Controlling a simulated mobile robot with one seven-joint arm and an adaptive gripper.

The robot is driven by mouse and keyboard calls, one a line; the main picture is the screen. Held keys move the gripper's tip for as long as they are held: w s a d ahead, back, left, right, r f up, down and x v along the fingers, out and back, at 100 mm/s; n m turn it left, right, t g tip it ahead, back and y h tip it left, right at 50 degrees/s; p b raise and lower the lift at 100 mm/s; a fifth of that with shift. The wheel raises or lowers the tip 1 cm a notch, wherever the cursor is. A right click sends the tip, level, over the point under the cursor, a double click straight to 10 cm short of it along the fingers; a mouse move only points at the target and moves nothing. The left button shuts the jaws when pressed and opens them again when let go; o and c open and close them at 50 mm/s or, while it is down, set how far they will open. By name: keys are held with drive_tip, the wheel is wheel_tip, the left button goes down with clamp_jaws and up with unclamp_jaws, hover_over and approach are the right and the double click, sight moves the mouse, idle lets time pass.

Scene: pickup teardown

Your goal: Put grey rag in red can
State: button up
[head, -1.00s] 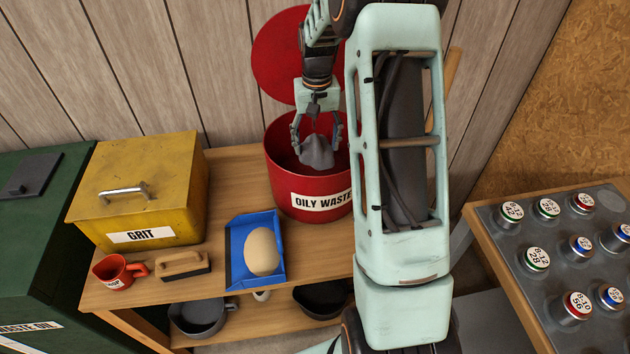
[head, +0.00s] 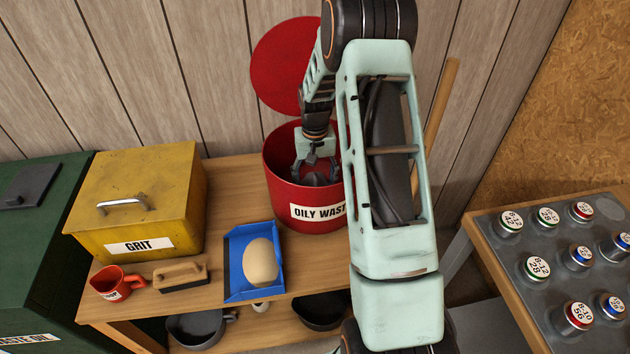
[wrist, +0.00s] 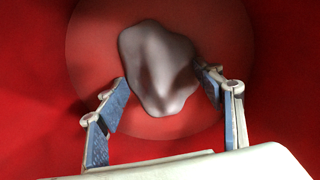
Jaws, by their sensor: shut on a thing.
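The red can (head: 283,191), labelled oily waste, stands on the wooden bench against the plank wall, its round red lid (head: 282,65) raised behind it. My gripper (head: 316,179) reaches down inside the can, below the rim. It is shut on the grey rag (wrist: 157,62), a crumpled lump at the fingertips. In the wrist view, red walls surround the rag and the can's round floor shows behind it. I cannot tell whether the rag touches the floor. In the head view, the fingers and the can's front wall mostly hide the rag.
Left of the can are a blue tray (head: 236,287) holding a tan rounded thing (head: 262,261), a brush (head: 180,275), a red mug (head: 112,284) and a yellow grit box (head: 140,200). Pans sit on the lower shelf. A grey-topped table (head: 500,262) with several round cans stands right.

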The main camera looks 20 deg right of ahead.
sight(315, 178)
drive_tip(key=shift+f, duration=0.3)
drive_tip(key=o, duration=1.3)
drive_tip(key=shift+r, duration=0.1)
drive_tip(key=shift+c, duration=0.2)
wheel_tip(315, 178, up, 12)
drive_tip(key=shift+r, duration=0.25)
